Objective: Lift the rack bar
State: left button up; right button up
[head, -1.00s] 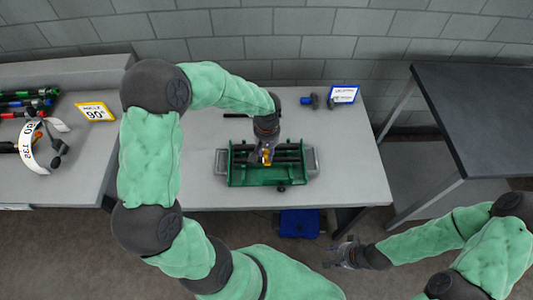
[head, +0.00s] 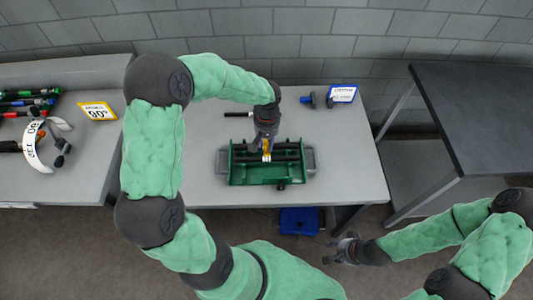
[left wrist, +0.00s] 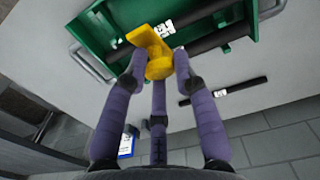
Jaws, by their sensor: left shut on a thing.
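A green rack tray (head: 262,175) with grey side handles stands on the light table. Dark bars run across it; one bar (left wrist: 222,37) shows in the left wrist view, passing behind a yellow piece (left wrist: 153,45). My left gripper (head: 266,150) is over the middle of the tray. In the left wrist view its purple fingers are closed around the yellow piece, which sits against the bar. I cannot tell whether the bar is clear of the tray. My right gripper (head: 343,251) is empty, away from the table in front; its finger opening is unclear.
A loose black bar (head: 238,114) lies behind the tray. A blue-framed sign (head: 342,93) and small tools (head: 309,100) stand at the back. The left counter holds several tools, a white band (head: 33,146) and a yellow sign (head: 98,111). A blue bin (head: 300,221) is under the table.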

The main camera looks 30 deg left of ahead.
pick_arm(q)
jog(key=shift+w+a+r+p, duration=0.55)
jog(key=shift+w+a+r, duration=0.15)
jog(key=shift+w, duration=0.35)
jog(key=shift+w+a+r+p, duration=0.55)
jog(key=shift+w+r, duration=0.2)
jog(key=shift+w, duration=0.3)
jog(key=shift+w+a+r+p, duration=0.5)
jog(key=shift+w+a+r, duration=0.25)
jog(key=shift+w, duration=0.3)
jog(key=shift+o, duration=0.3)
jog(key=shift+w+a, duration=0.4)
jog(key=shift+w, duration=0.4)
jog(key=w+a+p, duration=0.1)
jog(key=w+a, duration=0.4)
jog(key=w, duration=0.3)
jog(key=shift+r+p, duration=0.3)
jog(key=shift+p, duration=0.05)
